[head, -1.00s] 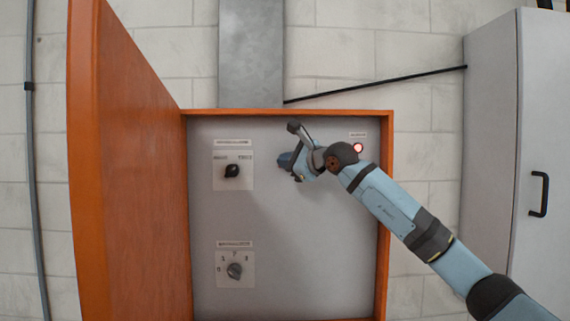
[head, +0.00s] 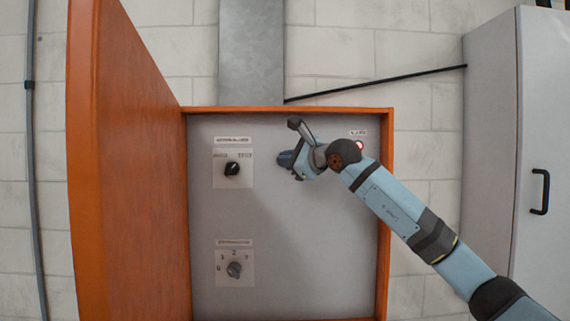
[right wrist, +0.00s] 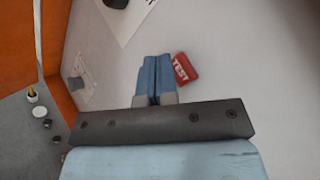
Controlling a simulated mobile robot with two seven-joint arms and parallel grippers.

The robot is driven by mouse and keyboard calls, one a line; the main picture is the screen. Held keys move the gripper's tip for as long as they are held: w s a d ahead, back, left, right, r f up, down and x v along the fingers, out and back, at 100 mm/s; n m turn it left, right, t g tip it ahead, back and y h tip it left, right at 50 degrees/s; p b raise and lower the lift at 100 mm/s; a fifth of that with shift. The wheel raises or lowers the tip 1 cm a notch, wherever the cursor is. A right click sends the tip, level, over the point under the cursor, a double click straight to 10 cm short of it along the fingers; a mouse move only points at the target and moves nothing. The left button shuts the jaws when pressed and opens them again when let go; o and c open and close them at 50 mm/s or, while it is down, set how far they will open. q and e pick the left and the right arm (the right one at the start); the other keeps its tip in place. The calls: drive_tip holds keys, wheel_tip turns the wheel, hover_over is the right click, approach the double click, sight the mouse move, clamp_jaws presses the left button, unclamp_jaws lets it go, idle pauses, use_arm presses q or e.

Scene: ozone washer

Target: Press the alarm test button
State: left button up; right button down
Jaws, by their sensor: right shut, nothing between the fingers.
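The red button marked TEST (right wrist: 183,68) shows in the right wrist view on the pale panel (right wrist: 225,35). In the head view it is hidden behind my right gripper. My right gripper (head: 285,159) is shut and empty in front of the panel's upper middle. In the right wrist view, the closed blue fingertips (right wrist: 157,62) appear just left of the TEST button. I cannot tell whether they touch the panel or the button's edge. My left gripper is not in view.
The panel sits in an orange cabinet, its door (head: 125,170) open at left. A black knob (head: 232,169), a grey selector knob (head: 234,270) and a red lamp (head: 360,145) are on the panel. A grey cabinet (head: 490,140) stands at right.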

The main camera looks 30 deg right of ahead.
drive_tip(key=s+a+b, duration=0.1)
drive_tip(key=s, duration=0.1)
drive_tip(key=s+a+b, duration=0.1)
drive_tip(key=shift+s+a, duration=0.15)
drive_tip(key=shift+s, duration=0.2)
idle(0.7)
